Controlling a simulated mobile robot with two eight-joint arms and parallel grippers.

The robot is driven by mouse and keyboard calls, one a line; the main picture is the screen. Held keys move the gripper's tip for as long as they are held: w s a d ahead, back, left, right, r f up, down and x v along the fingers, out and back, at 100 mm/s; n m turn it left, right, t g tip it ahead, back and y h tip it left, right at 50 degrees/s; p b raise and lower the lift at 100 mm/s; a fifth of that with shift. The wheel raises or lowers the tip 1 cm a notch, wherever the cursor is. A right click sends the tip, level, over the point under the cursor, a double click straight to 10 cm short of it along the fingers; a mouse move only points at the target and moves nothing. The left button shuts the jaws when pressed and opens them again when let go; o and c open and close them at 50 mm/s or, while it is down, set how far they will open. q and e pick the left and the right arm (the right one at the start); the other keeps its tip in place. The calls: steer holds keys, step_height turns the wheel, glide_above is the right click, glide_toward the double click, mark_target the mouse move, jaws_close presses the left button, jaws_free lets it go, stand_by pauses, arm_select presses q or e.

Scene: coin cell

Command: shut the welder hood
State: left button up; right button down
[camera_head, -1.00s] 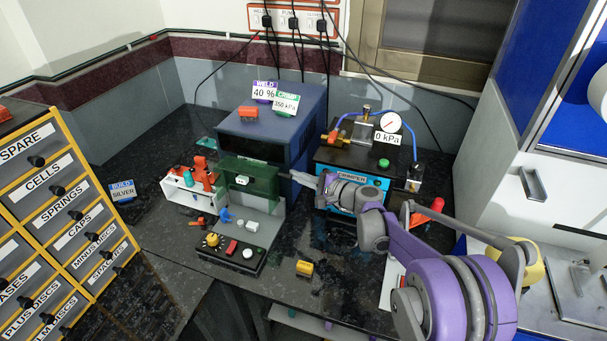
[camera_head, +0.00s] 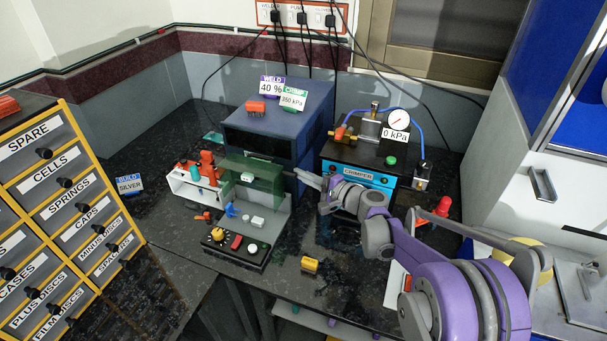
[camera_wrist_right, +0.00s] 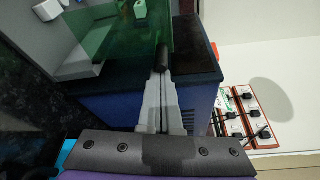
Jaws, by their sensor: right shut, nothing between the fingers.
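The welder hood (camera_head: 260,184) is a see-through green cover with a small white block on it. It stands raised over the grey welder base (camera_head: 262,222) in front of the dark blue welder box (camera_head: 285,130), and the space below it is exposed. In the right wrist view the hood (camera_wrist_right: 110,45) fills the upper left. My right gripper (camera_head: 305,178) is just right of the hood. Its fingers (camera_wrist_right: 161,80) are together and empty, with the dark tips beside the hood's edge; I cannot tell whether they touch. My left gripper is not in view.
A crimper (camera_head: 358,174) with a gauge stands to the right, behind my right arm. A white holder (camera_head: 195,188) with red and teal parts stands left of the welder. A yellow block (camera_head: 310,264) lies in front. Labelled drawers (camera_head: 60,215) stand at far left.

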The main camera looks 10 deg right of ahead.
mark_target(276, 190)
steer(key=s+a+f+n+b, duration=0.1)
steer(key=s+n, duration=0.1)
steer(key=s+a+f+n+t+y+b, duration=0.1)
steer(key=s+n, duration=0.1)
steer(key=n, duration=0.1)
steer(key=s+a+f+n+t+y+b, duration=0.1)
steer(key=s+a+n, duration=0.1)
steer(key=n, duration=0.1)
steer(key=shift+s+b, duration=0.2)
steer(key=shift+b, duration=0.2)
steer(key=shift+s+a+f+n+y+b, duration=0.15)
steer(key=shift+s+a+f+n+b, duration=0.15)
steer(key=shift+s+f+n+b, duration=0.35)
steer(key=shift+s+a+f+n+y+b, duration=0.25)
steer(key=shift+s+f+n+b, duration=0.1)
steer(key=shift+f+b, duration=0.45)
steer(key=shift+s+a+f+n+y+b, duration=0.1)
steer(key=shift+s+a+f+n+b, duration=0.35)
steer(key=shift+f, duration=0.45)
steer(key=shift+d, duration=0.15)
